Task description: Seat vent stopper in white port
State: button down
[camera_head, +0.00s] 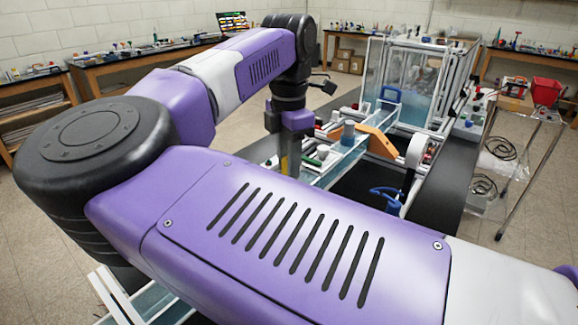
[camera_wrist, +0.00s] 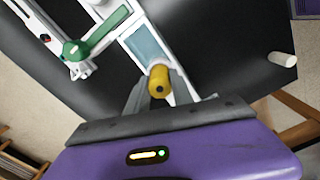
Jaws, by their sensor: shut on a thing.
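A yellow cylindrical piece with a dark hole in its end, which looks like the vent stopper (camera_wrist: 160,80), is between the fingers of my gripper (camera_wrist: 158,92) in the wrist view. The grey fingers are shut on it. It sits over the end of a white-edged channel with a pale blue surface, and I cannot tell whether it touches anything below. A short white cylinder (camera_wrist: 283,59) shows to the right on the black surface. I cannot tell whether it is the white port. In the head view the fingertips and the stopper are not clear.
A green-handled fitting (camera_wrist: 90,42) on white framing lies to the left of the gripper in the wrist view.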

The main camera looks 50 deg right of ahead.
jog(key=shift+f, duration=0.65)
jog(key=shift+f, duration=0.1)
jog(key=c, duration=1.1)
grip_release()
notch_tip(320, 180, up, 12)
jog(key=shift+r+b, duration=0.15)
jog(key=shift+b, duration=0.15)
